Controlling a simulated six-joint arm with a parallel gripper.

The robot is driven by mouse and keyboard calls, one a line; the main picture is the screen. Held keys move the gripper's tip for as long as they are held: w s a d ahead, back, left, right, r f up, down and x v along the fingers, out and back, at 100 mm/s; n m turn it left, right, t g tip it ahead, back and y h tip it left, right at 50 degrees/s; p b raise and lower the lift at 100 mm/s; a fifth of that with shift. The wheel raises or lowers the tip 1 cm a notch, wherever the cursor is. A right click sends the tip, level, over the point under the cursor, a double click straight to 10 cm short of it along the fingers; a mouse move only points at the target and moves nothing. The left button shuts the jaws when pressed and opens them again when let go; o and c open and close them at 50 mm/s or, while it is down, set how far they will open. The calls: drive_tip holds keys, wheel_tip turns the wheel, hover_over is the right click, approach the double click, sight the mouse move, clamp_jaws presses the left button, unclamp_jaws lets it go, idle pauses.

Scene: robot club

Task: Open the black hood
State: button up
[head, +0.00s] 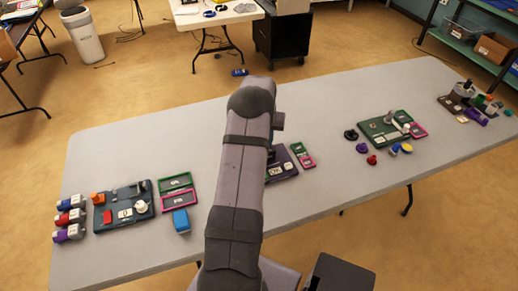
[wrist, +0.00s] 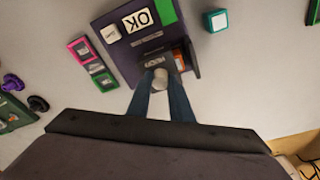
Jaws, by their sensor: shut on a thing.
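The dark purple panel (wrist: 112,40) lies on the table. In the head view the panel (head: 284,168) is partly hidden behind my arm. A small black hood (wrist: 174,62) with a grey label sits at the panel's near edge. Something orange shows beside it, and a dark flap or wall (wrist: 191,58) stands on its right. My gripper (wrist: 160,86) is at the hood's near side, its two blue fingers shut on a pale round knob (wrist: 160,77). How the knob joins the hood is hidden. My gripper is hidden in the head view.
Pink and green frames (wrist: 91,62) lie left of the panel. A teal cube (wrist: 215,20) stands to its right. Other panels with small parts stand at the table's left (head: 125,205) and right (head: 383,130). Bare grey table (head: 330,110) lies between.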

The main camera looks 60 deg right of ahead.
drive_tip(key=shift+s+d, duration=1.5)
drive_tip(key=shift+s, duration=0.05)
drive_tip(key=o, duration=0.6)
drive_tip(key=shift+c, duration=0.2)
wheel_tip(320, 180, up, 6)
drive_tip(key=p, duration=0.3)
